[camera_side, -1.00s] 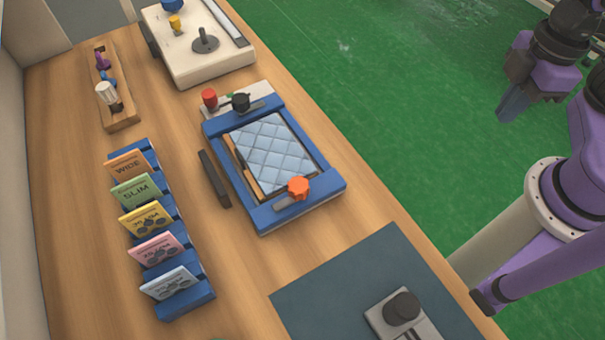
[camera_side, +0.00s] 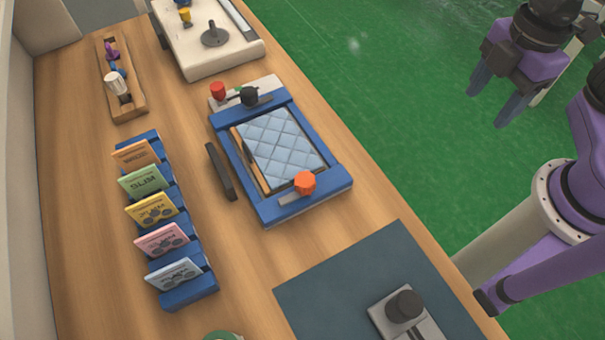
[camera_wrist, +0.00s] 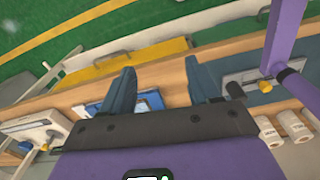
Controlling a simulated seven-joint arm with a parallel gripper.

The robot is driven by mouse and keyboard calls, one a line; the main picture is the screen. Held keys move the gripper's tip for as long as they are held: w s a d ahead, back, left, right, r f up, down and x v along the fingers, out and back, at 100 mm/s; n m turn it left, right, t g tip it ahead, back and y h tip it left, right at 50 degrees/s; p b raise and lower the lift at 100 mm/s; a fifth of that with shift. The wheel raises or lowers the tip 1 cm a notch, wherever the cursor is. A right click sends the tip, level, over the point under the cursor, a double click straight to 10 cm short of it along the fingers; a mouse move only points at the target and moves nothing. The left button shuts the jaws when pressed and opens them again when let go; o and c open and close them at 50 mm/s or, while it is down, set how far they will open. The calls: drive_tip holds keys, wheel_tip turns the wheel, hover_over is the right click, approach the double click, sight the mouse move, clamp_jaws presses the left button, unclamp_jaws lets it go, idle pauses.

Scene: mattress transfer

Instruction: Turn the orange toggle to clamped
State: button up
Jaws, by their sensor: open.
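The orange toggle (camera_side: 304,183) is an orange knob on a grey lever at the near end of a blue frame (camera_side: 285,209). The lever lies along the frame's near bar; I cannot tell whether this is its clamped position. A light-blue quilted mattress piece (camera_side: 280,145) lies inside the frame. My gripper (camera_side: 500,108) is open and empty at the upper right, over the green floor and well apart from the toggle. Its two blue fingers also show in the wrist view (camera_wrist: 158,90), where part of the blue frame (camera_wrist: 150,101) shows between them.
A red knob (camera_side: 218,91) and black knob (camera_side: 249,96) stand at the frame's far end. A blue rack (camera_side: 190,291) of cards and a wooden tool holder (camera_side: 130,108) are left. A black bar (camera_side: 220,171) lies beside the frame. A dark mat (camera_side: 340,290) is in front.

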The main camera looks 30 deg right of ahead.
drive_tip(key=w+a+r+n, duration=0.1)
drive_tip(key=w+a+n, duration=0.2)
drive_tip(key=a+n, duration=0.3)
drive_tip(key=w+a+r+n, duration=0.25)
drive_tip(key=a+n, duration=0.25)
drive_tip(key=a, duration=0.3)
drive_tip(key=n, duration=1.1)
approach(304, 179)
wheel_tip(304, 179, down, 9)
drive_tip(key=shift+f, duration=0.15)
drive_tip(key=c, duration=1)
